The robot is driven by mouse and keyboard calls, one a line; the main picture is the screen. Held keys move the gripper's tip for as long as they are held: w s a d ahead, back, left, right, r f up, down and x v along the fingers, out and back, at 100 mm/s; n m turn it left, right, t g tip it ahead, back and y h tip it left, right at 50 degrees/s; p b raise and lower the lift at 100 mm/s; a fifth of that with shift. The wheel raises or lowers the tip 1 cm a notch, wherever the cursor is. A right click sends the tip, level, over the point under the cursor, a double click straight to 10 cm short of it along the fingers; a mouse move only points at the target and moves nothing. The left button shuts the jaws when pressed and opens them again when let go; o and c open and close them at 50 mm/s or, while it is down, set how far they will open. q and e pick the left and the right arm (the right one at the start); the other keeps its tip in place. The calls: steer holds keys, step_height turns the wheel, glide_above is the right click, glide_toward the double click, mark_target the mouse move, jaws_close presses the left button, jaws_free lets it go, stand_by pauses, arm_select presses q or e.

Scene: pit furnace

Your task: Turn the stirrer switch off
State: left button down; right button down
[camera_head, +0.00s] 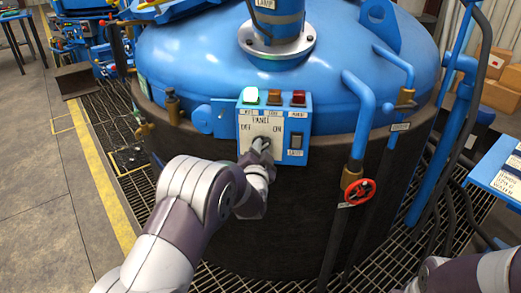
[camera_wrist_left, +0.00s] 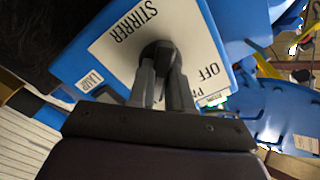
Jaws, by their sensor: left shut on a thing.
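The blue control box (camera_head: 307,128) sits on the front of the blue furnace lid in the head view. Its white switch plate (camera_head: 246,127) carries the words OFF on the left and ON on the right. In the wrist view the plate (camera_wrist_left: 118,52) reads STIRRER and OFF. The dark stirrer switch knob (camera_wrist_left: 158,50) stands out from it. My left gripper (camera_head: 262,146) is shut on the knob, with a finger on each side of it in the wrist view (camera_wrist_left: 163,82). The fingers hide part of the knob, so I cannot tell which way it points. My right gripper is out of view.
A black rocker switch (camera_head: 296,141) is right of the plate. Blue pipes and a red valve wheel (camera_head: 360,192) stand to the right. Grating surrounds the furnace.

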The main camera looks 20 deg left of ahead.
arm_select(q)
steer(key=shift+n, duration=0.3)
steer(key=shift+a+r+n+b, duration=0.1)
steer(key=shift+a+n+b, duration=0.1)
steer(key=shift+n+b, duration=3.45)
steer(key=shift+a+n+b, duration=0.15)
steer(key=shift+n+b, duration=2.05)
steer(key=shift+n, duration=2.75)
steer(key=shift+r, duration=0.1)
steer(key=c, duration=1)
jaws_free()
steer(key=shift+c, duration=0.2)
steer(key=s+d+p, duration=0.1)
steer(key=s, duration=1.1)
steer(key=shift+s+d+p, duration=0.3)
steer(key=shift+d, duration=0.1)
